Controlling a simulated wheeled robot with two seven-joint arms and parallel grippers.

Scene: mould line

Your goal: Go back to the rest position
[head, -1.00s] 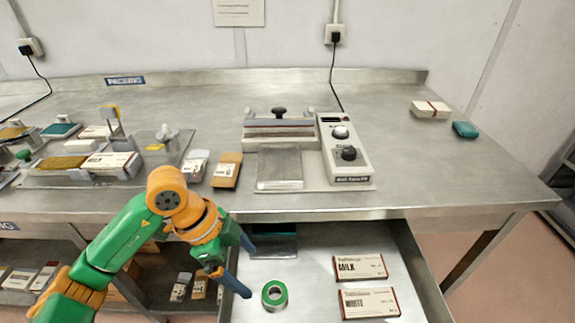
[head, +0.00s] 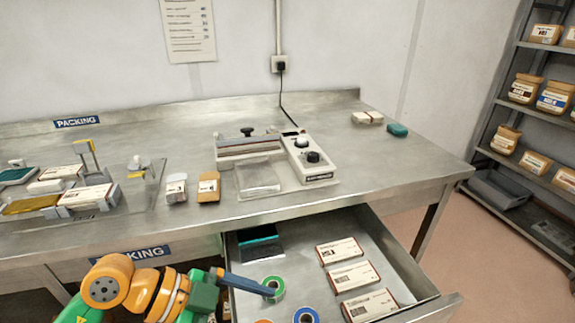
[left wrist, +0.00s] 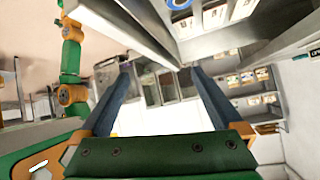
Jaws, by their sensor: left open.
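My left gripper (head: 250,284) is at the lower middle of the head view, beside and over the left part of the open drawer. In the left wrist view its two blue fingers (left wrist: 158,80) are spread apart with nothing between them. In the head view its fingertip overlaps a green tape roll (head: 273,288) in the drawer; I cannot tell whether they touch. My right gripper is not in view.
The open drawer (head: 428,304) juts from the packing table (head: 330,205) and holds several boxes and rolls. A sealing machine (head: 308,160) stands on the table. Shelves (head: 490,105) with tubs stand at the right. The floor (head: 455,250) between is clear.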

